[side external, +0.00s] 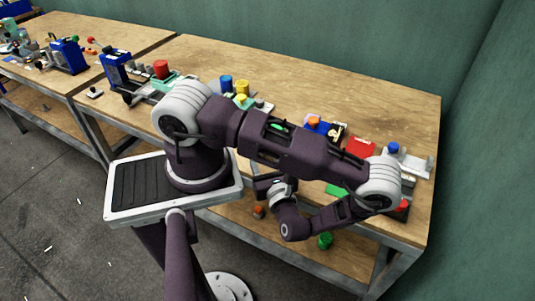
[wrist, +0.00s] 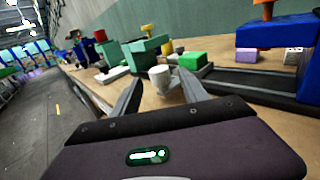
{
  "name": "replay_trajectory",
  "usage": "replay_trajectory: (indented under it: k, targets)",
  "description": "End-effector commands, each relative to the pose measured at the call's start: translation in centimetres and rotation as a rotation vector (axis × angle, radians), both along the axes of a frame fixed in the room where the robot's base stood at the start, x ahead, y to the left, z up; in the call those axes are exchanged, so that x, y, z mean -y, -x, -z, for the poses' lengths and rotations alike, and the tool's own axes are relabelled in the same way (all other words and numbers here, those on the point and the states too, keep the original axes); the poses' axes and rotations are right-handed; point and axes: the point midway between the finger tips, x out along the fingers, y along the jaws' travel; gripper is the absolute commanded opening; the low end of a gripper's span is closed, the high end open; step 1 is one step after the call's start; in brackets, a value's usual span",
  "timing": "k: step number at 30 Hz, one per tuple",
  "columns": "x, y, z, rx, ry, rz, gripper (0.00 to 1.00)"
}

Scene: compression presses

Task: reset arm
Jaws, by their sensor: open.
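My arm (side external: 305,155) stretches right from its base, then folds back under itself. My gripper (side external: 265,184) is at the folded end, by the table's front edge and partly hidden by the arm in the side external view. In the wrist view my gripper (wrist: 158,92) shows two dark fingers spread apart, with nothing held. A small pale cylinder (wrist: 160,78) appears in the gap between the fingers; its distance from them is hard to tell.
The wooden table (side external: 300,80) holds a red cylinder (side external: 161,69), a blue cylinder (side external: 226,83), a yellow cylinder (side external: 242,87), a red block (side external: 360,147) and a blue-topped white fixture (side external: 408,160). Green (side external: 325,240) and orange pieces (side external: 259,211) show low down. The table's back strip is clear.

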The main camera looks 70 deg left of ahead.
Motion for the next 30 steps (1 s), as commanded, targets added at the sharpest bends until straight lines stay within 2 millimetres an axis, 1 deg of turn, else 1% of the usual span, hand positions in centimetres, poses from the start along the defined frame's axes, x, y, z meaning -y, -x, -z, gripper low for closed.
replay_trajectory:
  k: [6, 8, 10, 14, 15, 17, 18, 20, 21, 23, 24, 26, 27, 30]
  targets:
    - [0.2, -0.2, -0.3, 0.014, 0.009, -0.014, 0.52]
    - [0.9, -0.5, -1.0, 0.049, 0.033, -0.049, 0.52]
    - [2.2, -1.2, -2.6, 0.125, 0.085, -0.127, 0.52]
    - [5.2, -2.1, -7.1, 0.317, 0.242, -0.339, 0.52]
    - [6.1, -2.3, -8.7, 0.380, 0.297, -0.403, 0.52]
    - [7.4, -2.5, -11.0, 0.477, 0.387, -0.500, 0.52]
    - [8.3, -2.5, -12.7, 0.543, 0.451, -0.563, 0.52]
    - [9.5, -2.4, -15.1, 0.647, 0.554, -0.652, 0.52]
    - [10.2, -2.3, -16.8, 0.716, 0.624, -0.708, 0.52]
    - [11.3, -2.0, -19.2, 0.821, 0.734, -0.781, 0.52]
    - [12.0, -1.7, -20.7, 0.891, 0.810, -0.825, 0.52]
    - [13.0, -1.2, -23.0, 0.999, 0.926, -0.880, 0.52]
    - [13.7, -0.9, -24.4, 1.071, 1.007, -0.909, 0.52]
    - [15.2, 0.2, -27.8, 1.251, 1.204, -0.956, 0.52]
